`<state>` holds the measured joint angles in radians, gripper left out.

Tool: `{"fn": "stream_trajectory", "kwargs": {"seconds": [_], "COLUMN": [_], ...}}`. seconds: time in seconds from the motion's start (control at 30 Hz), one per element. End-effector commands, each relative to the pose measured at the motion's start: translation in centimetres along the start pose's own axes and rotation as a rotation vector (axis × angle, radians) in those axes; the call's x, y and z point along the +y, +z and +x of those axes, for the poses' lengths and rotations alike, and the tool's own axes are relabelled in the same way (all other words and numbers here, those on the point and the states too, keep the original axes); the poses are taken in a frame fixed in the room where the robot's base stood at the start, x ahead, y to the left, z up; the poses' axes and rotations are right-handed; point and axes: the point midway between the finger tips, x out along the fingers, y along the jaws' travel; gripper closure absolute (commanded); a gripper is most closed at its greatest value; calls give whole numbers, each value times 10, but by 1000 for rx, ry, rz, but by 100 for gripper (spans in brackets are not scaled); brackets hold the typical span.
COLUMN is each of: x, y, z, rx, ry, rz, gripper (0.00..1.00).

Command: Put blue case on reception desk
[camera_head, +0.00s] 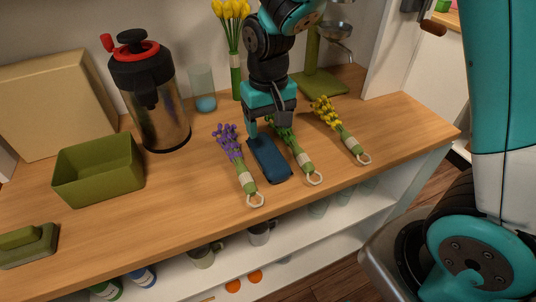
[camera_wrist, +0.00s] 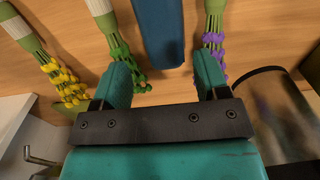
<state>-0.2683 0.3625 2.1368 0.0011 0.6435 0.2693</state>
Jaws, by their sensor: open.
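The blue case (camera_head: 269,161) lies on the wooden desk top (camera_head: 205,180) between a purple flower bunch (camera_head: 238,165) and a green bunch (camera_head: 297,158). My gripper (camera_head: 268,128) is over the far end of the case, pointing down, and partly hides that end. In the wrist view the case (camera_wrist: 160,32) runs up from between the two teal fingers of my gripper (camera_wrist: 162,80). The fingers are apart, with open space between them and the case. Whether this wooden top is the reception desk, I cannot tell.
A yellow flower bunch (camera_head: 342,132) lies to the right. A metal urn (camera_head: 151,95), a green bin (camera_head: 98,170) and a cardboard box (camera_head: 58,98) stand left. A vase of yellow tulips (camera_head: 234,50) and a green stand (camera_head: 319,82) are behind. Shelves with cups are below.

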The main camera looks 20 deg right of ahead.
Motion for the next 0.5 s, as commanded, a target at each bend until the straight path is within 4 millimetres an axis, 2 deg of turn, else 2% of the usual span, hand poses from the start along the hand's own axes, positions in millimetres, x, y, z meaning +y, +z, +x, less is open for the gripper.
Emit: {"fn": "stream_trajectory", "kwargs": {"seconds": [0.1, 0.37, 0.5], "x": [0, 0, -1], "y": [1, 1, 1], "z": [22, 42, 63], "rx": [-4, -2, -5], "ry": [1, 0, 0], "rz": [-1, -1, -2], "gripper": [32, 32, 32]}}
